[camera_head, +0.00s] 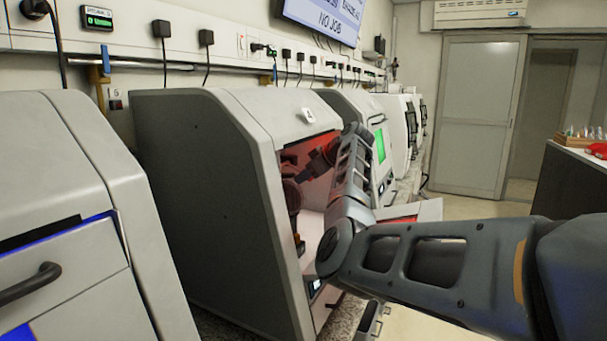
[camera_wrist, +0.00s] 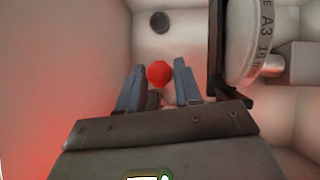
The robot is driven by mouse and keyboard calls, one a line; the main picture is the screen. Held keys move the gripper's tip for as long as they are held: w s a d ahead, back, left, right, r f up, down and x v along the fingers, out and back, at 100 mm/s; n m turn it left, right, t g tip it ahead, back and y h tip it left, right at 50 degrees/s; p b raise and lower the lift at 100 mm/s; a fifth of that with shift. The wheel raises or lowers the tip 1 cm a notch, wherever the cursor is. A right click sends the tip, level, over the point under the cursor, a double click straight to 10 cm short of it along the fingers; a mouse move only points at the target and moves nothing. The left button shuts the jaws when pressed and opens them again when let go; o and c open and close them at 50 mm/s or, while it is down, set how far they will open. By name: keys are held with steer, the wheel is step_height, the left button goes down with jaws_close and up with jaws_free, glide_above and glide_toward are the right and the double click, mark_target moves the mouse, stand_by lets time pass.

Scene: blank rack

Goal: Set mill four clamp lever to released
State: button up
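Mill four is the grey cabinet with a small number plate (camera_head: 308,115) at the middle of the head view. Its front is open and my arm reaches into its red-lit chamber. In the wrist view a round red knob (camera_wrist: 159,74), seemingly the clamp lever's end, shows at the fingertips of my gripper (camera_wrist: 160,66). The two fingers stand apart, one on each side of the knob. I cannot tell whether they touch it. The lever's shaft is mostly hidden behind the gripper. In the head view my arm hides the knob, and the fingers cannot be made out clearly.
A pale round part with lettering (camera_wrist: 252,45) and a dark upright plate stand close right of the fingers. The pale chamber wall (camera_wrist: 60,60) is on the left. A dark round hole (camera_wrist: 159,22) is in the wall beyond. Neighbouring machines (camera_head: 60,190) flank the cabinet.

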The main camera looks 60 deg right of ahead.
steer(key=shift+o, duration=0.5)
steer(key=shift+w+r, duration=0.15)
steer(key=shift+r, duration=0.05)
steer(key=b+v, duration=0.1)
steer(key=v, duration=0.6)
steer(key=shift+s+r, duration=0.2)
steer(key=shift+s, duration=0.15)
steer(key=shift+o, duration=0.6)
steer(key=shift+a, duration=0.15)
